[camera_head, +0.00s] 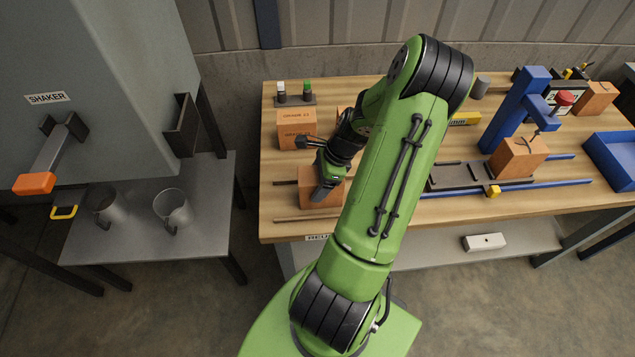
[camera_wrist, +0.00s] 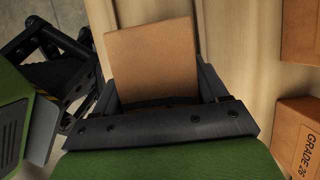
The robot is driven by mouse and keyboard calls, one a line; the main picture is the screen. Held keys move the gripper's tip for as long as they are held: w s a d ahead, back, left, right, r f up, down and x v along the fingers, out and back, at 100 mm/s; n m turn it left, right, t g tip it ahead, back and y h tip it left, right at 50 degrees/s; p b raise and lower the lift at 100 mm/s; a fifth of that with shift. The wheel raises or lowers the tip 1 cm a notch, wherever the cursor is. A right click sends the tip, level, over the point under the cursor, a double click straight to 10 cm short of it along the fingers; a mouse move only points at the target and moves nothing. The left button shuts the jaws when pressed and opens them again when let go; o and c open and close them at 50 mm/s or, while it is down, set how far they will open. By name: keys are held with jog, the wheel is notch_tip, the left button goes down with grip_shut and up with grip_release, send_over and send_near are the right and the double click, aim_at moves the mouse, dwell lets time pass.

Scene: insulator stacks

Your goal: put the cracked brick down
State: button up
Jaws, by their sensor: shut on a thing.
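My gripper (camera_head: 325,180) is over the left part of the wooden workbench (camera_head: 400,95). It is shut on an orange-brown brick (camera_head: 318,197), which also shows between the two jaws in the wrist view (camera_wrist: 152,62). I see no crack on the faces in view. The brick is low, near or on thin wooden strips (camera_head: 300,219) on the bench; I cannot tell whether it touches them. My gripper and arm hide part of the brick.
Another brick with lettering (camera_head: 296,128) stands just behind. A lettered brick (camera_wrist: 303,135) is at the right in the wrist view. A blue press (camera_head: 515,110) with a brick (camera_head: 518,158) is farther right. A blue tray (camera_head: 612,160) is at the far right. Mugs (camera_head: 173,208) stand on a grey side table.

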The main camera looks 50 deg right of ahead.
jog(key=o, duration=1.4)
